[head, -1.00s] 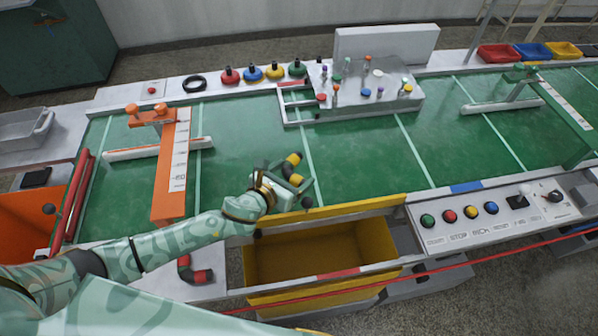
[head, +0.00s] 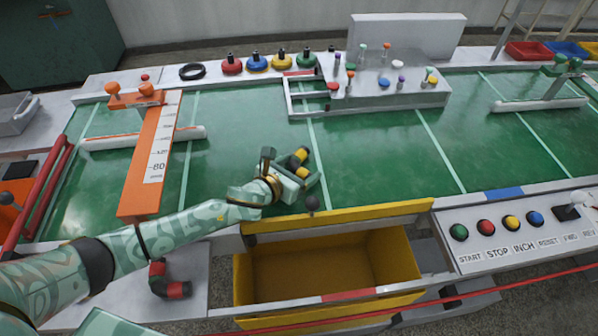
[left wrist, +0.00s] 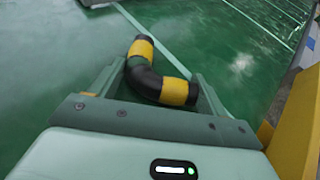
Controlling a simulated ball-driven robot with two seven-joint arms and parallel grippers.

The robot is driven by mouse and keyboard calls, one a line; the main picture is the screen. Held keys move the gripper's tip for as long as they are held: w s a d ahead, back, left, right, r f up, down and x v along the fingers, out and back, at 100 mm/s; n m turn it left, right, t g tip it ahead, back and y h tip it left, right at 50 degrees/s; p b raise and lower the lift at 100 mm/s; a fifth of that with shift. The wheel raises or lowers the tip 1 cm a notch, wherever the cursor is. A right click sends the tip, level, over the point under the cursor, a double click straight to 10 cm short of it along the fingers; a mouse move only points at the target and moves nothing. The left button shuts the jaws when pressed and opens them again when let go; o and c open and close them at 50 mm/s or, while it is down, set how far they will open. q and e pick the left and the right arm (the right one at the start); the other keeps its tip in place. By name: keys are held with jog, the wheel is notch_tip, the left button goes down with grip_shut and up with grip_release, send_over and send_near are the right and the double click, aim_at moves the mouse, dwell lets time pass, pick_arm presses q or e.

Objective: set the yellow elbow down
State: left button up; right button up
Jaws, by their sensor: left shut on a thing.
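The yellow elbow (head: 299,157) is a black curved pipe piece with yellow bands. It also shows in the left wrist view (left wrist: 146,78), lying between the two fingers. My left gripper (head: 294,172) is shut on it, over the green belt just behind the yellow bin. In the left wrist view the gripper (left wrist: 160,84) has a finger on each side of the elbow. I cannot tell whether the elbow touches the belt. My right gripper is not in view.
The open yellow bin (head: 330,265) stands in front of the belt. A black and red elbow (head: 168,280) lies on the grey ledge at left. An orange gauge arm (head: 150,165) spans the belt at left. The green belt (head: 380,165) right of the gripper is clear.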

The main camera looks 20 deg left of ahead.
pick_arm(q)
jog(key=shift+s+r, duration=0.1)
jog(key=shift+r, duration=0.05)
jog(key=o, duration=0.6)
jog(key=shift+f, duration=0.25)
jog(key=shift+c, duration=0.2)
jog(key=o, duration=0.4)
jog(key=shift+r, duration=0.35)
jog(key=p+v, duration=0.3)
jog(key=v, duration=0.4)
jog(key=shift+s+a, duration=0.15)
jog(key=shift+s, duration=0.05)
